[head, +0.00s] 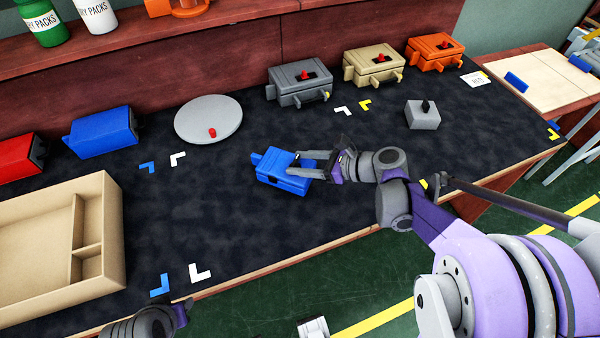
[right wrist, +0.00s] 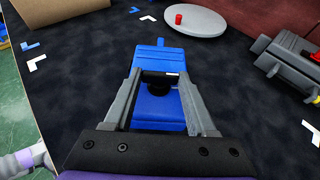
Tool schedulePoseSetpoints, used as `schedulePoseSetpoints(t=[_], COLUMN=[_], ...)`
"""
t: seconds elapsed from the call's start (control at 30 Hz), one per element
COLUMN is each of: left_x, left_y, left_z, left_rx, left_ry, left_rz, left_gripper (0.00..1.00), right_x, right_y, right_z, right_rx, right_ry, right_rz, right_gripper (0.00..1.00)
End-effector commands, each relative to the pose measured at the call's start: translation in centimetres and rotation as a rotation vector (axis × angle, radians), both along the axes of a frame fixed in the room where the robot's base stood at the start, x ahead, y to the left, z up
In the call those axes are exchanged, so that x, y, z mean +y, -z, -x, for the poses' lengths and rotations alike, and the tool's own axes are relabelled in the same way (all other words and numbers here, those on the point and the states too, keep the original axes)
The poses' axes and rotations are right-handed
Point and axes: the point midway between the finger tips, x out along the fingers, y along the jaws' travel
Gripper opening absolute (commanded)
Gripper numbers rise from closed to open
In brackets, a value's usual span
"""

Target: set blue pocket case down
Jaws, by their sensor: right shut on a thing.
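The blue pocket case (head: 283,176) is at the middle of the dark work mat, near its front edge. My right gripper (head: 303,164) reaches in from the right and is shut on it. In the right wrist view the blue case (right wrist: 158,112) sits between the two grey fingers, with a blue tab pointing away and a dark round knob near the gripper. I cannot tell whether its underside touches the mat. A second blue case (head: 103,132) stands at the back left. Part of my left wrist shows at the bottom left; its fingertips do not show.
A grey disc with a red knob (head: 208,120) lies behind the held case. Grey (head: 298,86), tan (head: 373,67) and orange (head: 435,52) cases line the back right. A grey block (head: 422,117) stands to the right. A tan divided tray (head: 112,235) is at left.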

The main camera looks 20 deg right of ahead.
Motion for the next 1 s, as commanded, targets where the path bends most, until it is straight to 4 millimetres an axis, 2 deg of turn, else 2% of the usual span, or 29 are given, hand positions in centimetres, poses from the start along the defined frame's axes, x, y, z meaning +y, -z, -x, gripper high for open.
schedulePoseSetpoints(t=[0.3,0.67,0.7,0.87,1.0], left_x=[0.0,0.0,0.0,0.0,0.0], left_y=[1.2,1.4,1.4,1.4,1.3], left_z=[0.0,0.0,0.0,0.0,0.0], left_rx=[0.004,0.005,0.005,0.005,0.004], left_ry=[0.000,0.000,0.000,0.000,0.000], left_rz=[0.000,0.000,0.000,0.000,0.000], left_gripper=[0.37,0.37,0.37,0.37,0.37], right_x=[0.0,0.0,0.0,0.0,0.0], right_y=[3.7,4.1,4.2,4.1,4.1], right_z=[0.0,0.0,0.0,0.0,0.0], right_rx=[0.001,0.000,0.000,0.000,0.000], right_ry=[0.000,0.001,0.001,0.001,0.001], right_rz=[-0.001,0.000,0.000,0.000,0.000], right_gripper=[0.00,0.00,0.58,0.86,0.86])
